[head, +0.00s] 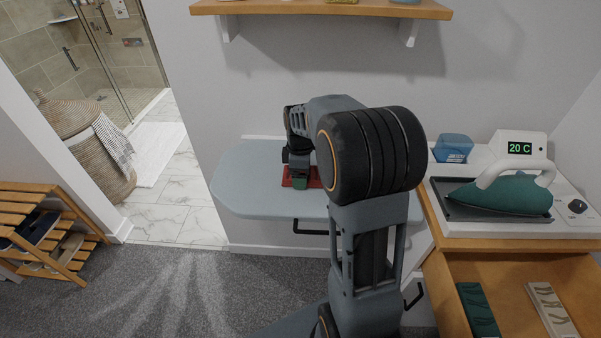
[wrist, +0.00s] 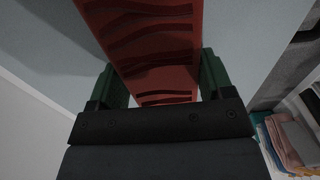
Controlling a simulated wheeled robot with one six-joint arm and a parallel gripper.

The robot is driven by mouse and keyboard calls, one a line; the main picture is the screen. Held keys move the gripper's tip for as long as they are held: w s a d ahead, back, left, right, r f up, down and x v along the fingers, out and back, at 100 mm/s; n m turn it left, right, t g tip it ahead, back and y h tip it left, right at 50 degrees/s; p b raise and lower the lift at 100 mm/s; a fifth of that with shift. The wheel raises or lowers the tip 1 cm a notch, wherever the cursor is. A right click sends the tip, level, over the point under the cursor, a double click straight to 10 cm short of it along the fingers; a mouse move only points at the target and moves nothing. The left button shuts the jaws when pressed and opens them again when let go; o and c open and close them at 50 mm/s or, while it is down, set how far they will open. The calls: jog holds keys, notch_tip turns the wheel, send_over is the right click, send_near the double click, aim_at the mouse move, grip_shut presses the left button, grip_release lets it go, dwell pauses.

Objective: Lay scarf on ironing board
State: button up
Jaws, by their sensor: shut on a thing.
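A red folded scarf with dark wavy creases (wrist: 150,42) runs between the green fingers of my gripper (wrist: 160,80) in the wrist view. My gripper is shut on it. In the head view, my gripper (head: 300,179) is over the pale blue ironing board (head: 250,190), and the red scarf (head: 287,182) shows beside its fingers. The scarf is at or just above the board; I cannot tell whether it touches. My arm hides the right part of the board and some of the scarf.
An iron (head: 515,190) stands on a tray on the counter at right, next to a blue container (head: 453,148). Below, an open drawer holds a green folded cloth (head: 478,310) and a cream one (head: 552,308). A wooden shelf (head: 320,9) hangs above. The board's left part is clear.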

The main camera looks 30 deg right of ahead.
jog(key=shift+f, duration=0.15)
jog(key=o, duration=0.5)
jog(key=shift+f, duration=0.1)
jog(key=o, duration=0.5)
jog(key=shift+c, duration=0.2)
notch_tip(320, 180, up, 11)
jog(key=s+a+f+m+t, duration=0.1)
jog(key=s+a+f+m, duration=0.1)
jog(key=s+a+m, duration=0.2)
jog(key=s+a+f+m+t+p, duration=0.1)
jog(key=s+a+f+m+t, duration=0.1)
jog(key=s+a+m, duration=0.3)
jog(key=shift+s+a+f+m, duration=0.35)
jog(key=shift+s+m, duration=1.25)
jog(key=shift+s, duration=1.95)
